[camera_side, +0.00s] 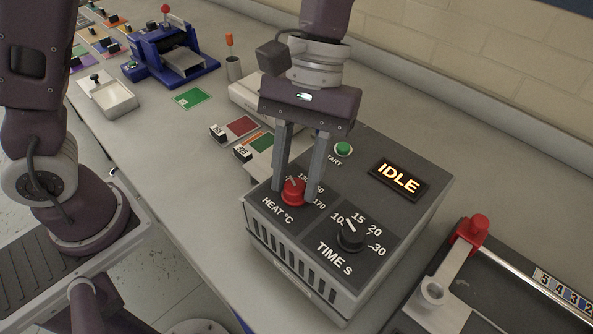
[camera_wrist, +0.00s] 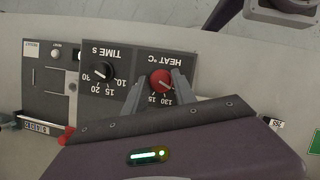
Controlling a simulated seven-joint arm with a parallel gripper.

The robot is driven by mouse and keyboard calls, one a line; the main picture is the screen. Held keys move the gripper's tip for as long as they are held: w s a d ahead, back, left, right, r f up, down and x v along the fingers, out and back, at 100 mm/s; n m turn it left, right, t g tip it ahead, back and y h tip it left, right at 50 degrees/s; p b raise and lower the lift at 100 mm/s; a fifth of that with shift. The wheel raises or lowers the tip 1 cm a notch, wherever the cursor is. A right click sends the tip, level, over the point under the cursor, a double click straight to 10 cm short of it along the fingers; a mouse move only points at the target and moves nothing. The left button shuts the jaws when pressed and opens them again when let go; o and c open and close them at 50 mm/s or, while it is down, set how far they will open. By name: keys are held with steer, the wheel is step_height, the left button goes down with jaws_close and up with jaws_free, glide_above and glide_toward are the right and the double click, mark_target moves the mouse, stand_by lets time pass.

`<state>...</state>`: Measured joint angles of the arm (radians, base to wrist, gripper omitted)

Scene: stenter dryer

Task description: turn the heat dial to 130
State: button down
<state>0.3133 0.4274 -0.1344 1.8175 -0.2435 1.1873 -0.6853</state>
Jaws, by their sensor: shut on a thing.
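The red heat dial (camera_side: 293,190) is on the top panel of the grey stenter dryer (camera_side: 375,222), at its front left, beside the HEAT °C label. My gripper (camera_side: 292,194) points down with one finger on each side of the dial and is shut on it. The wrist view also shows the heat dial (camera_wrist: 161,81) between the two grey fingertips. A white pointer mark shows on the dial; which number it meets is hard to tell, as the fingers cover part of the scale. The 130 marking (camera_side: 304,177) shows behind the dial.
The black TIME s dial (camera_side: 351,234) stands close to the right of my gripper. A green START button (camera_side: 343,149) and a lit IDLE display (camera_side: 398,179) are farther back. A device with a red-topped lever (camera_side: 470,232) stands at right. Swatch cards lie behind the dryer.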

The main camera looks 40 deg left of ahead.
steer(key=m, duration=0.2)
steer(key=m+y, duration=0.1)
steer(key=m, duration=0.1)
steer(key=shift+d+y, duration=0.15)
steer(key=shift+y, duration=0.15)
steer(key=shift+m+y, duration=0.8)
steer(key=shift+m, duration=1.4)
steer(key=c, duration=1)
jaws_free()
steer(key=shift+c, duration=0.2)
steer(key=v, duration=0.7)
